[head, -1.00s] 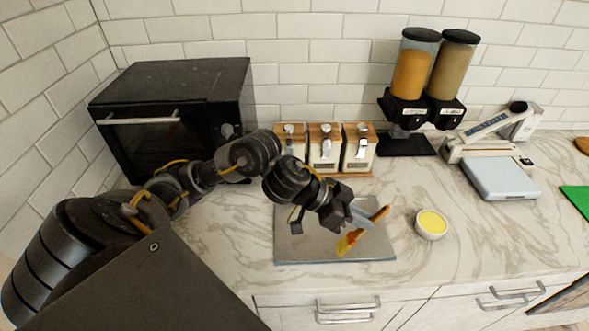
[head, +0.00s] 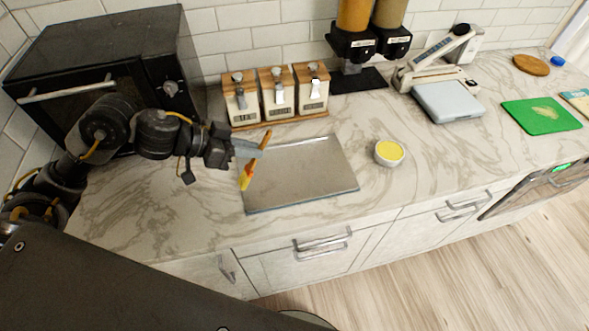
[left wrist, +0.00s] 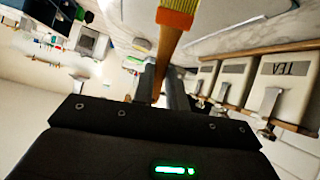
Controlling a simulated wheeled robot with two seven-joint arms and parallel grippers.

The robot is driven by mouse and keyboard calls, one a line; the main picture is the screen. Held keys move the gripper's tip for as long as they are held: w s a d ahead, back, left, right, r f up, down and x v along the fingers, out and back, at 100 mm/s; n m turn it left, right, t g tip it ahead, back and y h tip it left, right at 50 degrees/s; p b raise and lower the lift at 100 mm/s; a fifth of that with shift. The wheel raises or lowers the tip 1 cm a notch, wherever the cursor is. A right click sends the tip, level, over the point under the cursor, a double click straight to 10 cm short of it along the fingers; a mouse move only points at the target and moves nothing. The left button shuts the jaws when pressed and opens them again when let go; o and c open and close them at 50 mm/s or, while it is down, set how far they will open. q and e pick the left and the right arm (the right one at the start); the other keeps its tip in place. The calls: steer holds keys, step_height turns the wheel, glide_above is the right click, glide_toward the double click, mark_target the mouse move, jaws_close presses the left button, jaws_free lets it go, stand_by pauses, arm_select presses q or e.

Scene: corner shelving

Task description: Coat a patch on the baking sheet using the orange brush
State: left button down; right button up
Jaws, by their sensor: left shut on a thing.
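The brush (head: 246,176) has an orange handle and yellow bristles. My left gripper (head: 248,150) is shut on its handle, and the bristles point down over the left part of the baking sheet. I cannot tell whether they touch it. The brush handle (left wrist: 168,46) also rises from between the fingers of my left gripper (left wrist: 162,84) in the left wrist view. The grey baking sheet (head: 310,175) lies flat on the marble counter. A small white bowl (head: 389,160) with yellow contents stands to its right. My right gripper is out of view.
A black oven (head: 100,65) stands at the left. Wooden-topped canisters (head: 276,92) stand behind the sheet, with grain dispensers (head: 352,45) beyond. A scale-like device (head: 447,101) and a green board (head: 541,115) lie to the right. The counter around the bowl is clear.

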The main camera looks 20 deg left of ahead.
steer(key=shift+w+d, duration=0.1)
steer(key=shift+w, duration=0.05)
arm_select(q)
steer(key=shift+w+d+r, duration=0.1)
steer(key=shift+d+r, duration=0.05)
steer(key=shift+r, duration=0.05)
arm_select(e)
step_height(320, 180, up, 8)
steer(key=p, duration=0.7)
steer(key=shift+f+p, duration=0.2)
steer(key=shift+p, duration=0.1)
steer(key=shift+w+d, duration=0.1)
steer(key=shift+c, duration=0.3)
arm_select(q)
steer(key=w+d+r+n+t+h, duration=0.2)
steer(key=w+d+r, duration=0.4)
steer(key=w+r, duration=0.4)
steer(key=shift+w+n+t, duration=0.25)
steer(key=shift+n+t, duration=0.15)
steer(key=shift+t, duration=0.4)
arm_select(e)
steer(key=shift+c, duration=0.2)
